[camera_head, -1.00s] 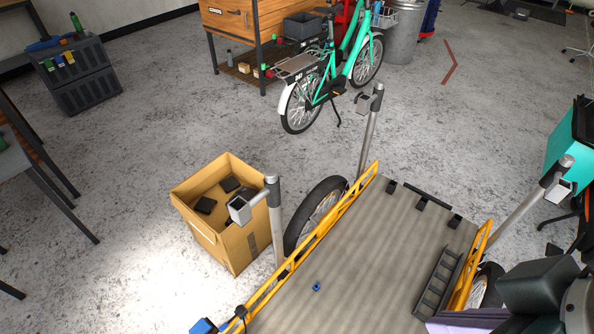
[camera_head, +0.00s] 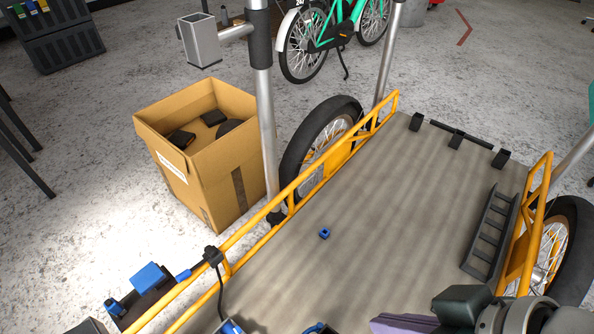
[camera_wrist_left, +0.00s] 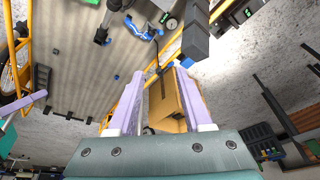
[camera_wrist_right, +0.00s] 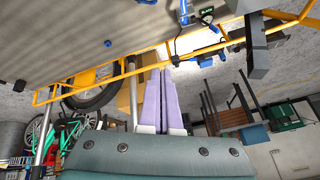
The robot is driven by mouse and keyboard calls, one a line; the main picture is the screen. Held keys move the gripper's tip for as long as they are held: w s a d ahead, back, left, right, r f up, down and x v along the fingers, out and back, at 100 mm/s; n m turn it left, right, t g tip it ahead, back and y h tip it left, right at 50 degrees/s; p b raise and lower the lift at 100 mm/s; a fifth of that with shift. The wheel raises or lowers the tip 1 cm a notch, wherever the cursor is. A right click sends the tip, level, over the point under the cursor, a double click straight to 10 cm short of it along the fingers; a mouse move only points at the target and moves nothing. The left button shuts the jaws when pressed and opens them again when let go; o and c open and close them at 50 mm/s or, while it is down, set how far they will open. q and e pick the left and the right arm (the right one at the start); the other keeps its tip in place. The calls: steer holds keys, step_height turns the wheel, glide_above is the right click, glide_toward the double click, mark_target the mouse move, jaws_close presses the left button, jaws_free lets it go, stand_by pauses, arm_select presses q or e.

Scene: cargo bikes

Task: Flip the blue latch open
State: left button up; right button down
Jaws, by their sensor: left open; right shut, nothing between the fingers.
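Several blue parts show, and I cannot tell for sure which one is the latch. A blue block (camera_head: 149,275) on a dark box and a small blue piece (camera_head: 183,275) sit by the cargo bike's yellow rail at lower left. A small blue cube (camera_head: 324,233) lies on the deck. A curved blue part (camera_wrist_left: 136,28) shows on the deck in the left wrist view. My right gripper (camera_wrist_right: 160,72) is shut and empty; its purple fingers (camera_head: 385,323) enter the head view at the bottom edge, apart from the blue parts. My left gripper (camera_wrist_left: 158,73) is open and empty.
The grey deck (camera_head: 390,190) is mostly clear, edged by the yellow rail (camera_head: 240,232). Metal posts (camera_head: 265,130) rise beside it. A cardboard box (camera_head: 233,178) with dark items stands left of the wheel (camera_head: 310,150). A black rack (camera_head: 489,232) lies at the right.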

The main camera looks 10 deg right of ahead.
arm_select(q)
step_height(320, 180, down, 21)
steer(key=b, duration=1.7)
steer(key=shift+f+b, duration=0.15)
steer(key=shift+b, duration=0.15)
arm_select(e)
step_height(320, 180, down, 24)
steer(key=shift+w+d+m+t, duration=0.3)
steer(key=shift+w+d+m, duration=0.1)
arm_select(q)
step_height(320, 180, down, 9)
steer(key=b, duration=0.9)
arm_select(e)
glide_toward(307, 334)
steer(key=x, duration=0.4)
steer(key=shift+w+d+f, duration=0.1)
steer(key=shift+d+f, duration=0.1)
steer(key=shift+f, duration=0.25)
arm_select(q)
steer(key=shift+a+f+b, duration=0.1)
steer(key=shift+f+b, duration=0.3)
arm_select(e)
steer(key=shift+w+a+f, duration=0.3)
steer(key=shift+w+a, duration=0.05)
steer(key=shift+a, duration=0.2)
arm_select(q)
steer(key=shift+r, duration=0.15)
arm_select(e)
steer(key=shift+r, duration=0.1)
